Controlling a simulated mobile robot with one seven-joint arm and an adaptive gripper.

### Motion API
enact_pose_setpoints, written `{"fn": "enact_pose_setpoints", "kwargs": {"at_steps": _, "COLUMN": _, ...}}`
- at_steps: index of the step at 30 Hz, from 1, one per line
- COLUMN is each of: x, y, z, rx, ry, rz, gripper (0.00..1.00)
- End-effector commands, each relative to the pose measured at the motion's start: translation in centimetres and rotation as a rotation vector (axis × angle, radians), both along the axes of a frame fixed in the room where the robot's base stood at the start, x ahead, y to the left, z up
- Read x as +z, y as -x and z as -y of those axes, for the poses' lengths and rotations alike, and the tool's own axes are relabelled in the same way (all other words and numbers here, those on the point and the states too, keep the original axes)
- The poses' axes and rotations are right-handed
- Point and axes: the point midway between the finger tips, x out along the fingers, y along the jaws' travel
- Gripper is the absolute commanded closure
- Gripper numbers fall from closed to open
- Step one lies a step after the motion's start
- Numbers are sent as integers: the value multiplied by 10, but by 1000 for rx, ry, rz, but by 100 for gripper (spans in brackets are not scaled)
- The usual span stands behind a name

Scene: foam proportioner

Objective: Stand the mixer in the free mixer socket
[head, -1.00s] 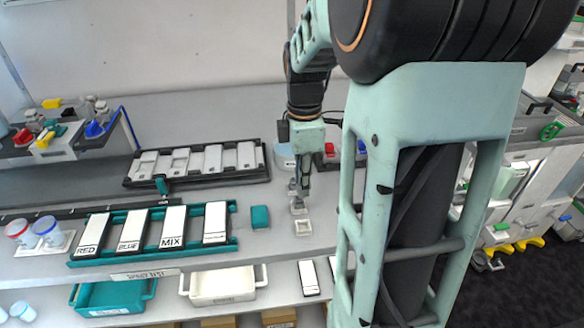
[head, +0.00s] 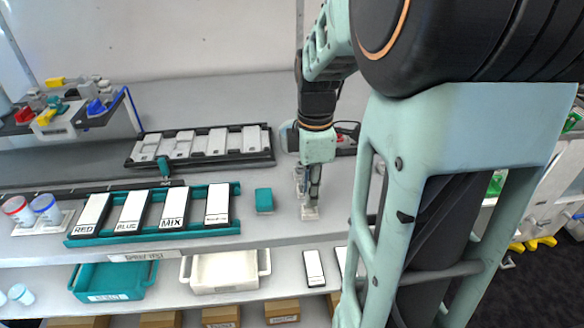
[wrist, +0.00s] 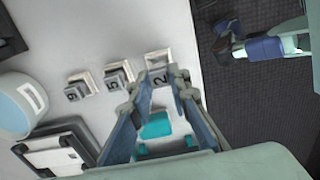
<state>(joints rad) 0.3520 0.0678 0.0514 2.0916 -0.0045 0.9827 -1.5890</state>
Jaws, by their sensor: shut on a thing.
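In the wrist view, the mixer (wrist: 160,78) is a small grey block, with a "2" visible on it, between the tips of my gripper (wrist: 159,84). My gripper is shut on it. The free mixer socket (wrist: 158,58), a white square frame, lies right around or under the block; I cannot tell whether the block is fully seated. In the head view my gripper (head: 311,202) points down over this front socket (head: 310,213). Two more sockets with grey numbered blocks (wrist: 118,76) (wrist: 82,84) stand in the same row; the gripper partly hides them in the head view.
A teal block (head: 264,200) lies on the bench left of my gripper. A teal rack (head: 150,236) with labelled white plates stands farther left. A dark tray (head: 262,160) is behind. A round container (wrist: 20,104) is near the row's back end. The bench's front edge is close.

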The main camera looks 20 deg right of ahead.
Motion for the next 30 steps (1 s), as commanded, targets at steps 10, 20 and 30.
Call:
{"fn": "enact_pose_setpoints", "kwargs": {"at_steps": 10, "x": -2, "y": 0, "z": 0, "rx": 0, "ry": 0, "rz": 0, "gripper": 100}}
{"fn": "enact_pose_setpoints", "kwargs": {"at_steps": 20, "x": -6, "y": 0, "z": 0, "rx": 0, "ry": 0, "rz": 0, "gripper": 100}}
{"fn": "enact_pose_setpoints", "kwargs": {"at_steps": 30, "x": -20, "y": 0, "z": 0, "rx": 0, "ry": 0, "rz": 0, "gripper": 100}}
